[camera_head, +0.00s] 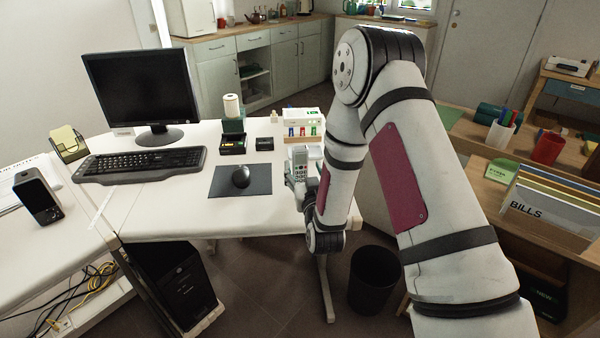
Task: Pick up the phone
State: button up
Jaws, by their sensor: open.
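A light grey phone handset (300,161) with a keypad stands upright near the right end of the white desk (180,210). My gripper (296,186) is low beside the handset, at the desk's right edge, largely hidden behind my forearm. It is open. The handset's lower part is hidden by my gripper and arm, so I cannot tell whether the fingers are around it or touch it. A black device with a screen (38,197) stands upright at the desk's far left.
A mouse (241,177) lies on a dark pad (222,187) left of my gripper. Behind are a white box (300,116) and small black boxes (232,145). A keyboard (140,164) and monitor (141,90) stand left. A bin (373,280) is on the floor below. The front desk strip is clear.

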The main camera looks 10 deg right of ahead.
aim_at(301, 160)
jog(key=shift+w+d+f+b, duration=0.1)
jog(key=shift+w, duration=1.05)
jog(key=shift+w+d+f+b, duration=0.15)
jog(key=shift+w, duration=1.05)
jog(key=shift+w+d+f+b, duration=0.1)
jog(key=shift+w, duration=1.05)
jog(key=c, duration=1.4)
